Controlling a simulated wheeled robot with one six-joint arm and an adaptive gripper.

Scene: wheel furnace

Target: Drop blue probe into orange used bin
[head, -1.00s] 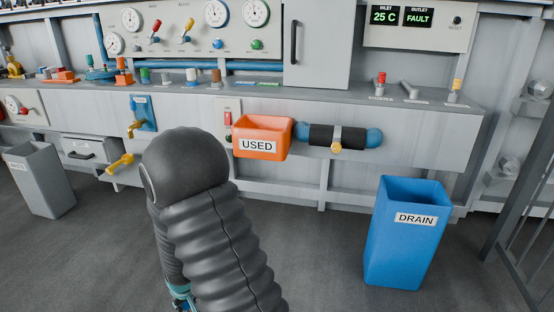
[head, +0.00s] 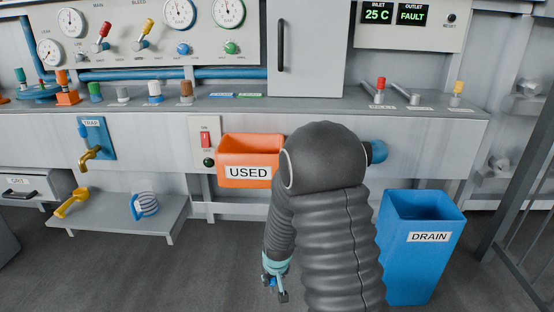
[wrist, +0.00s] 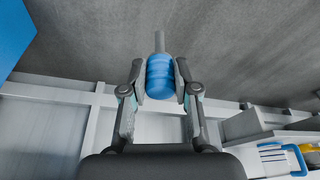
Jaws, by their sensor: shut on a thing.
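The blue probe (wrist: 160,77) is between the fingers of my gripper (wrist: 160,85) in the wrist view, its grey tip pointing away over the floor. My gripper is shut on it. In the head view my gripper (head: 277,290) hangs low in front of the bench, with a small bit of blue at its fingers. The orange used bin (head: 236,180), labelled USED, is mounted on the bench front, above and a little left of my gripper. My arm covers its right edge. Its inside is only partly visible.
A blue DRAIN bin (head: 405,270) stands on the floor to the right. A low shelf (head: 110,215) at left bears a yellow item and a blue striped item (head: 145,205). A brass tap (head: 90,157) sticks out above it. Open floor lies in front.

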